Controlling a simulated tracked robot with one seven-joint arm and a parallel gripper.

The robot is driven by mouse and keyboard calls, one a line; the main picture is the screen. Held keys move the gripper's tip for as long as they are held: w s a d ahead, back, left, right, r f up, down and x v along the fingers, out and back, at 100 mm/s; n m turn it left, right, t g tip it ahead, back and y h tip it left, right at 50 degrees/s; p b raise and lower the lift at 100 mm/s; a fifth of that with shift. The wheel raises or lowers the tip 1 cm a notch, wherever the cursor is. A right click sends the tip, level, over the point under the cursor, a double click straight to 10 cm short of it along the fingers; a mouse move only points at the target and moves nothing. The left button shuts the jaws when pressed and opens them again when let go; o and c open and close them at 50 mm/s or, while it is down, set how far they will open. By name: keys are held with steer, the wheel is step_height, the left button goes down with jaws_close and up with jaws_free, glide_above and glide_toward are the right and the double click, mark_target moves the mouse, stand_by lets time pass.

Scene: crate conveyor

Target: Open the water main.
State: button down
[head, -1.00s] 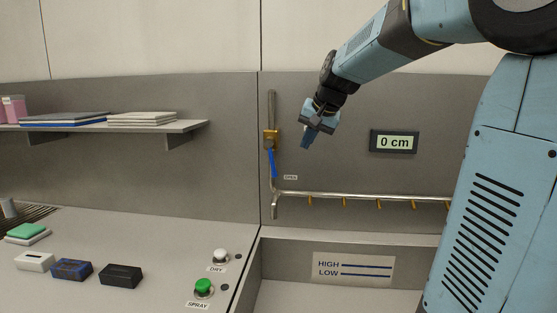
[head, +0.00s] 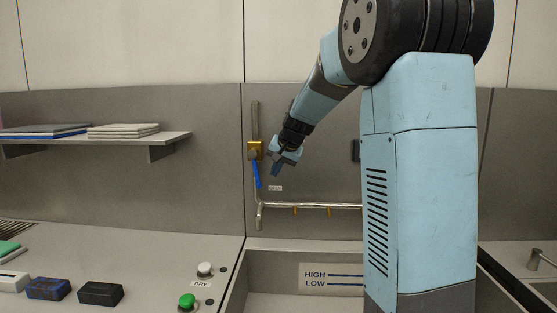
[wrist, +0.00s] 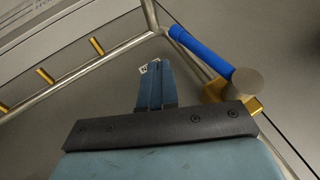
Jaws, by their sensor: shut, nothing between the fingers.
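The water main is a vertical steel pipe with a brass valve (head: 255,149) on the back wall. Its blue lever (head: 257,174) hangs down along the pipe. In the wrist view the blue lever (wrist: 205,50) runs from the brass valve body (wrist: 240,105) beside a round grey cap. My gripper (head: 275,172) is shut and empty, a little right of the lever in the head view. In the wrist view the shut fingers (wrist: 153,75) are apart from the lever in the picture; the depth between them is hard to judge.
A horizontal pipe with brass nozzles (head: 296,210) runs below the valve. A white button (head: 205,269) and a green button (head: 187,301) sit on the counter. Dark blocks (head: 100,293) lie at front left. A shelf (head: 170,140) holds flat stacks. My arm hides most of the display.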

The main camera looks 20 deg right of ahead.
mark_target(257, 175)
steer(key=shift+w+a+f, duration=0.2)
steer(key=shift+w+a, duration=0.35)
steer(key=shift+a, duration=0.3)
steer(key=shift+w+a+f, duration=0.15)
steer(key=shift+w+a, duration=0.4)
steer(key=shift+a, duration=0.25)
steer(key=shift+w+a+f, duration=0.25)
steer(key=shift+w+a, duration=0.05)
steer(key=shift+a, duration=0.5)
